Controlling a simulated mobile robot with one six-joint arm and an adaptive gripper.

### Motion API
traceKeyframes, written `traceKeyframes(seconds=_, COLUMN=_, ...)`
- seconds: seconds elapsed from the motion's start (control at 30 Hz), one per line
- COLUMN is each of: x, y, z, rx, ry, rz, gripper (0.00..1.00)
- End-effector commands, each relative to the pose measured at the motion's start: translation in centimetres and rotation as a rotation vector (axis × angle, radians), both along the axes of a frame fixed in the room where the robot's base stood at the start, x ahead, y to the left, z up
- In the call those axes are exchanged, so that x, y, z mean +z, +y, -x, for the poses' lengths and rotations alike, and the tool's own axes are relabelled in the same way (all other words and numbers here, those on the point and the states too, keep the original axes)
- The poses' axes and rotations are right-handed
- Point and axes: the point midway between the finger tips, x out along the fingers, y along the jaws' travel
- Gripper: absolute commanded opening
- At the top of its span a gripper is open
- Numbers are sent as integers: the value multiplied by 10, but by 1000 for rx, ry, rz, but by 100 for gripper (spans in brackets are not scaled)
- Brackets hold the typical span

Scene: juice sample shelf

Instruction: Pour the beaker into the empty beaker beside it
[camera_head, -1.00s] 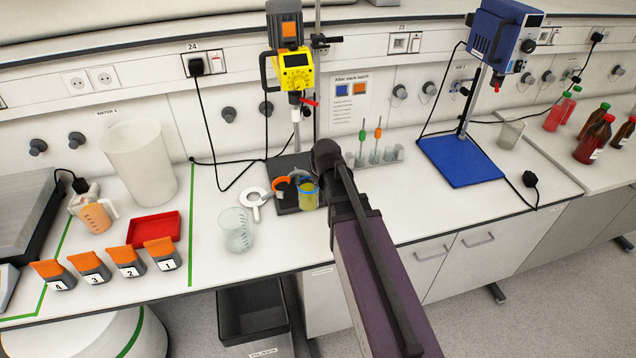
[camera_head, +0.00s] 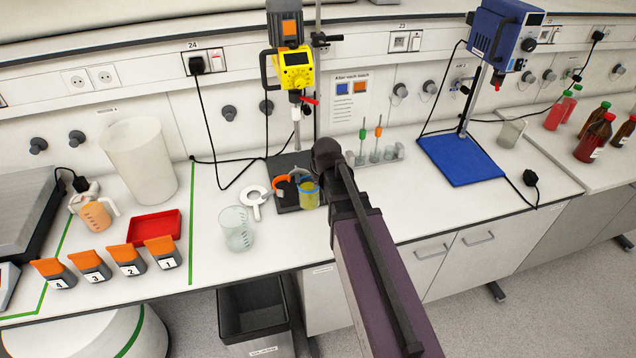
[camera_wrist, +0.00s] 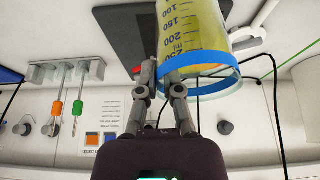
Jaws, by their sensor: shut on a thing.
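A beaker of yellow liquid with a blue rim band (camera_head: 308,193) stands at the stirrer base in the head view. My gripper (camera_wrist: 172,82) is shut on this beaker near its rim; the beaker's scale and yellow content show in the wrist view (camera_wrist: 193,30). In the head view my gripper (camera_head: 298,183) is partly hidden by my own arm. An empty clear beaker (camera_head: 237,229) stands on the bench to the left, apart from the held one.
A white ring-shaped part (camera_head: 256,201) lies between the two beakers. The yellow overhead stirrer (camera_head: 294,70) rises behind the held beaker. A red tray (camera_head: 154,229) and several numbered orange-topped containers (camera_head: 127,261) stand left of the green line.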

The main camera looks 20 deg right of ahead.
Motion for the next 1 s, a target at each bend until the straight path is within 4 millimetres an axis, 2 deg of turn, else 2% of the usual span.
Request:
traceKeyframes(seconds=0.17, x=-4, y=0, z=0, rx=0, ry=0, rz=0, gripper=0)
traceKeyframes(seconds=0.6, x=-33, y=0, z=0, rx=0, ry=0, rz=0, gripper=0)
traceKeyframes(seconds=1.0, x=-35, y=0, z=0, rx=0, ry=0, rz=0, gripper=0)
